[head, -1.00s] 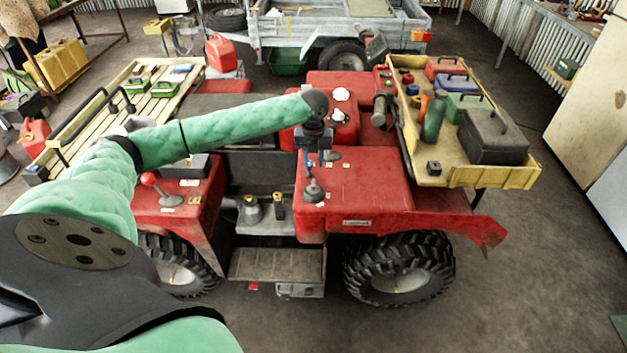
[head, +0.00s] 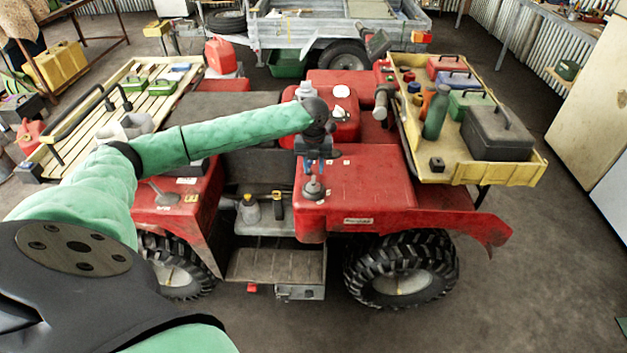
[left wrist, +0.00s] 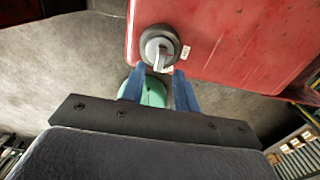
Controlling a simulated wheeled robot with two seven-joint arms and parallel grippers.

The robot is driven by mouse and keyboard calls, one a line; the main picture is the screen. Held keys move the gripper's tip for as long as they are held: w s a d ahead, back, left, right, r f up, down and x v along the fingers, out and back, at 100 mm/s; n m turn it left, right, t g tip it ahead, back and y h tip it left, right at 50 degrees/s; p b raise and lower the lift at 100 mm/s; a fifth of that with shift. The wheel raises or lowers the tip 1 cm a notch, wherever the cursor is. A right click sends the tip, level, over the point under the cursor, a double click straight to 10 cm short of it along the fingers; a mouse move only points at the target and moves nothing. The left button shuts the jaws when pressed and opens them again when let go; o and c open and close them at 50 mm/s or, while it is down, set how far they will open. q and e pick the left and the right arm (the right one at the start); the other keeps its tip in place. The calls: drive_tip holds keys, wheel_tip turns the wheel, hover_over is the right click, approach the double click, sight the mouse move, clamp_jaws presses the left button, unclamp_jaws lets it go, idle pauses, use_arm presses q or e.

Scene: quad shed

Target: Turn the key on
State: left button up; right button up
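The key switch (head: 313,187) is a dark round housing on the red body of the quad, just below my left gripper in the head view. In the left wrist view the switch (left wrist: 160,48) shows from above, with a pale grey key (left wrist: 160,60) standing in its middle and small white labels beside it. My left gripper (head: 315,171) points down over the switch. Its blue fingers (left wrist: 157,78) stand apart with the key just ahead of their tips in the left wrist view. The fingers do not appear to hold the key. My right gripper is out of view.
The quad's red bodywork (head: 365,185) surrounds the switch. A yellow rack (head: 440,172) with a dark toolbox (head: 497,135), bottles and boxes is at the right. A slatted rack (head: 90,118) is at the left. The floor in front of the quad is clear.

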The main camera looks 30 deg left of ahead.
sight(314, 177)
use_arm(q)
drive_tip(key=shift+f+b, duration=0.35)
drive_tip(key=shift+f, duration=2.15)
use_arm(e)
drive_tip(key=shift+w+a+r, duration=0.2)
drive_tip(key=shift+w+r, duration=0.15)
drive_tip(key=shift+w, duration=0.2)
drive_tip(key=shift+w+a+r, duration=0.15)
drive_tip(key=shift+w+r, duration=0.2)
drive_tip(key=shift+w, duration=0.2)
use_arm(q)
drive_tip(key=shift+c, duration=0.2)
